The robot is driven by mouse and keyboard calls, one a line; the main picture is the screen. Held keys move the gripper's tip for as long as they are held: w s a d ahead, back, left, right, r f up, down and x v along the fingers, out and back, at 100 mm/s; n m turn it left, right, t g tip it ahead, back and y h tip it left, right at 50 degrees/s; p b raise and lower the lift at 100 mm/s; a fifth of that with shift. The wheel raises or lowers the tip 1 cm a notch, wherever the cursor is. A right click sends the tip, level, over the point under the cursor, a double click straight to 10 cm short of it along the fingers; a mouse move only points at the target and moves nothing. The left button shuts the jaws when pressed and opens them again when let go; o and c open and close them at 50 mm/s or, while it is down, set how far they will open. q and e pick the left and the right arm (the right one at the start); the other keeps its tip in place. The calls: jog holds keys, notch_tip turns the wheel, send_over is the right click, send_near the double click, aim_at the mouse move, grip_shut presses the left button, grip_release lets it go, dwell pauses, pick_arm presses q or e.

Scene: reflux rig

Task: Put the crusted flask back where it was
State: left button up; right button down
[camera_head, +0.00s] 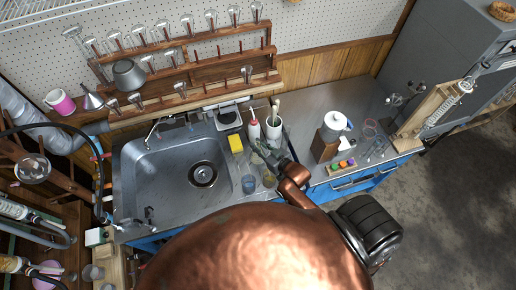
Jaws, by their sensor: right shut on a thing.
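My right gripper (265,151) reaches over the counter at the right edge of the sink, at the end of my copper arm. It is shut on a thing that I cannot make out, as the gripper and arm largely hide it. The gripper is just in front of a white bottle with a red top (254,131) and a white brush holder (273,132). Several glass flasks stand in a row on the wooden rack (190,66) against the pegboard. They are too small for me to tell which is crusted. My left gripper is not in view.
A blue cup (249,184) and a glass vessel (270,179) stand near my arm. A wooden block (325,146) and a colored-block tray (341,167) stand to the right.

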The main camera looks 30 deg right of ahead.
jog(key=shift+w+d+f, duration=0.15)
jog(key=shift+f, duration=0.05)
jog(key=shift+w+d+f, duration=0.15)
jog(key=shift+f, duration=1.7)
jog(key=c, duration=1.8)
grip_release()
jog(key=shift+o, duration=0.2)
jog(key=v, duration=1.2)
